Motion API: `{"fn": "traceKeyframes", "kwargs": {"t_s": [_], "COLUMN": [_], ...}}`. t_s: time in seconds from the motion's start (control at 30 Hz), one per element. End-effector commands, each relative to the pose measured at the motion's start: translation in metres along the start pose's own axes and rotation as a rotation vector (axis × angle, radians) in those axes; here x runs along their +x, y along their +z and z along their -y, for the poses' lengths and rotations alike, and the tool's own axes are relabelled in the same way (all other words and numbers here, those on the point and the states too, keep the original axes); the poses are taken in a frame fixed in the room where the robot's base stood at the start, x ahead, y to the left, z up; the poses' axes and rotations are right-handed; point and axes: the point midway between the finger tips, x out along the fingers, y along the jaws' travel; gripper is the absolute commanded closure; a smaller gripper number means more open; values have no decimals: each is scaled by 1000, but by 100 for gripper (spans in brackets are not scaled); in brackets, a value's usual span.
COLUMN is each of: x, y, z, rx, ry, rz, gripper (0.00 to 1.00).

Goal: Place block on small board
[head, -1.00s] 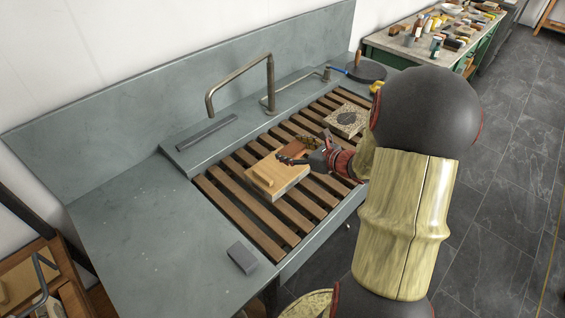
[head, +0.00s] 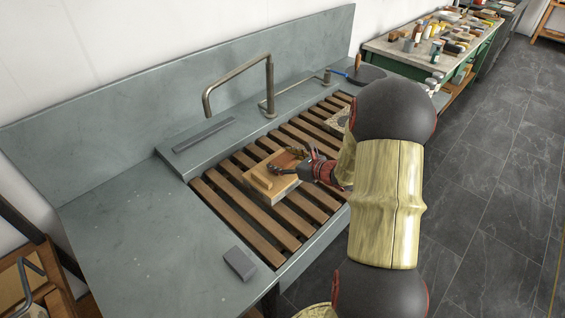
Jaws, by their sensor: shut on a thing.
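A small pale wooden board (head: 264,193) lies on the slats at the middle of the sink, with a raised wooden strip near its left edge. My gripper (head: 280,170) is over the board's right part, shut on a reddish-brown block (head: 284,159). The block appears over the board's far side; I cannot tell whether it touches the board. The fingers and arm hide part of the block and the board's right side.
Brown slats (head: 240,214) span the sink, with gaps between them. A bent metal tap (head: 238,85) rises behind. A grey block (head: 240,263) lies on the left counter. A pale stone slab (head: 338,118) is partly hidden by my arm. A cluttered bench (head: 400,50) stands at the back right.

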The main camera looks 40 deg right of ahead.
Motion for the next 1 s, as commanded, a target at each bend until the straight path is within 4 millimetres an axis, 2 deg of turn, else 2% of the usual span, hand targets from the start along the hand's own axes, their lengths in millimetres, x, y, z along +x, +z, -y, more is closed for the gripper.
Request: {"fn": "traceKeyframes", "kwargs": {"t_s": [0.23,0.27,0.5,0.57,0.9,1.0], "x": [1,1,1,1,0,-5], "y": [-2,-2,-2,-2,-1,2], "z": [0,0,0,0,0,1], "rx": [-1,0,0,0,0,1], "ry": [-1,0,0,0,0,-2], "rz": [1,0,0,0,0,0], "gripper": [68,31,17,14,14,14]}}
